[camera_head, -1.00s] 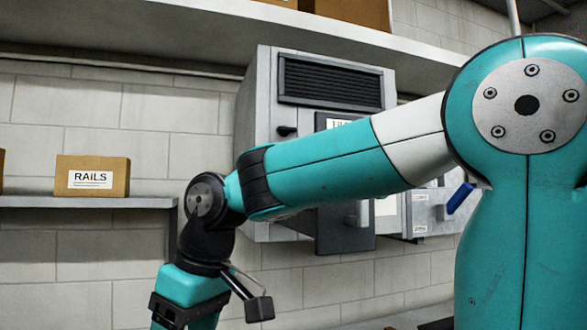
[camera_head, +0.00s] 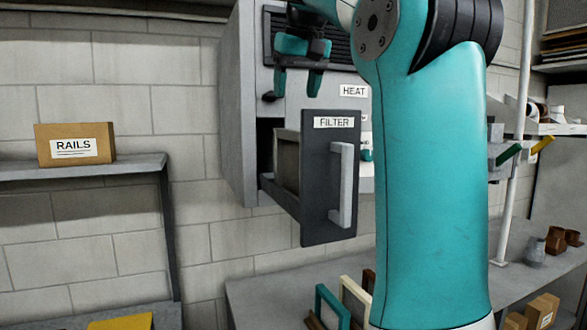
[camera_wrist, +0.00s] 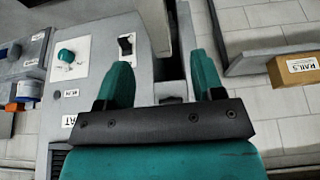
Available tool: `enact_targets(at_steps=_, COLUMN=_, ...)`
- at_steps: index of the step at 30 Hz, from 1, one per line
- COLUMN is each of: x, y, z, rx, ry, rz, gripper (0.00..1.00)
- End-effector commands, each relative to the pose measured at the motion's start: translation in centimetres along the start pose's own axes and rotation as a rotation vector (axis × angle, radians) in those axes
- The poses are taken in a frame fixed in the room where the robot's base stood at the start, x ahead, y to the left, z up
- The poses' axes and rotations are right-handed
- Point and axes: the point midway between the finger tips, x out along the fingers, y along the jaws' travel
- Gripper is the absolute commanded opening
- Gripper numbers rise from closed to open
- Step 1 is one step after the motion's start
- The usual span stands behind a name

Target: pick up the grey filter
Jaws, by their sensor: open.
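The FILTER drawer (camera_head: 318,225) stands pulled out of the grey wall cabinet, its dark front and pale handle facing out. A grey-beige slab, which looks like the grey filter (camera_head: 288,160), stands upright inside it, partly hidden by the drawer front. My gripper (camera_head: 298,86) is open and empty, fingers pointing down, above the drawer and apart from the slab. In the wrist view, my gripper (camera_wrist: 161,82) has its two teal fingers spread wide. A beige panel shows beyond them there; I cannot tell for certain whether it is the filter.
My arm covers the cabinet's right part. A RAILS box (camera_head: 75,145) sits on the left shelf (camera_head: 120,166). Teal, cream and brown frames (camera_head: 335,305) stand on the bench (camera_head: 258,290) below. Jars and small boxes are at the right. The space left of the drawer is clear.

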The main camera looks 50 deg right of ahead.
Motion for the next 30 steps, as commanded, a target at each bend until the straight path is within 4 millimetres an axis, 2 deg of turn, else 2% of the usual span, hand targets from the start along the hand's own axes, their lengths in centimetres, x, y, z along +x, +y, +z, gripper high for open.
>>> enact_targets(at_steps=1, x=2.0, y=-0.1, z=0.3, rx=-0.001, ry=-0.002, rz=-0.001, gripper=0.62)
enact_targets(at_steps=6, x=5.3, y=0.0, z=0.3, rx=-0.001, ry=0.0, rz=0.0, gripper=0.62)
enact_targets(at_steps=14, x=6.8, y=0.0, z=0.2, rx=-0.001, ry=0.001, rz=0.0, gripper=0.62)
enact_targets(at_steps=24, x=11.3, y=0.5, z=0.7, rx=-0.002, ry=0.001, rz=0.0, gripper=0.62)
enact_targets(at_steps=30, x=11.5, y=0.6, z=0.6, rx=-0.001, ry=0.002, rz=0.0, gripper=0.62)
